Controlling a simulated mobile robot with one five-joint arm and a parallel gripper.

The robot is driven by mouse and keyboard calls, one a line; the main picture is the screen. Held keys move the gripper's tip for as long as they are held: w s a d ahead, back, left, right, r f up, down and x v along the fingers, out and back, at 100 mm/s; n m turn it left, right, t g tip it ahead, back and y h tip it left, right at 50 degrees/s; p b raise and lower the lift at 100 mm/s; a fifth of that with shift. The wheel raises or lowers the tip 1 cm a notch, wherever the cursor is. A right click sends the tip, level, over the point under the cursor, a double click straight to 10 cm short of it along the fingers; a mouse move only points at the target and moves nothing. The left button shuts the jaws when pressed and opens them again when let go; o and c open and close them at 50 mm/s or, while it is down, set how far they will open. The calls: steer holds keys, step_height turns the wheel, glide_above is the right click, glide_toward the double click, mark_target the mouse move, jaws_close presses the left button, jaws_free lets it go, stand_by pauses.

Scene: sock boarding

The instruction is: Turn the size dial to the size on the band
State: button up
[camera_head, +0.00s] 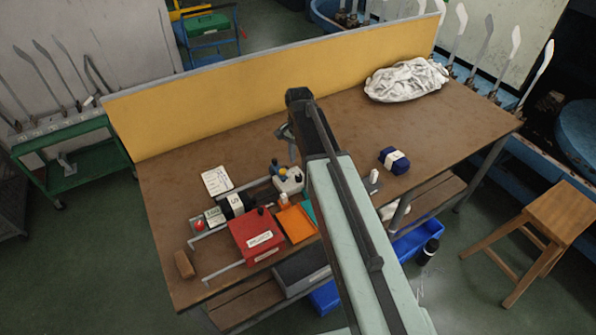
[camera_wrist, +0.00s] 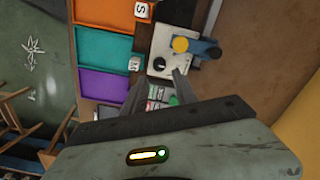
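A white box (camera_wrist: 173,48) carries a small black knob (camera_wrist: 159,63), which looks like the size dial; its setting is too small to read. The box also shows in the head view (camera_head: 290,182), beyond the orange tray. My gripper (camera_wrist: 164,76) is open and empty, its two grey fingers apart and pointing at the knob end of the box. In the head view my gripper (camera_head: 287,140) is partly hidden by my arm. A dark blue bundle (camera_head: 385,153) with a white band (camera_head: 394,158) lies right of my arm; its print is unreadable.
A yellow-topped part (camera_wrist: 180,44) and a blue part (camera_wrist: 207,49) sit on the box. Beside it are orange (camera_wrist: 102,14), teal (camera_wrist: 102,52) and purple (camera_wrist: 102,85) trays. A red box (camera_head: 256,236) and black banded roll (camera_head: 232,203) stand left. A yellow panel (camera_head: 270,72) backs the table.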

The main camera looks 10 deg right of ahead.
mark_target(299, 177)
step_height(299, 177, down, 8)
steer(key=b, duration=0.8)
steer(key=shift+s, duration=0.1)
jaws_close()
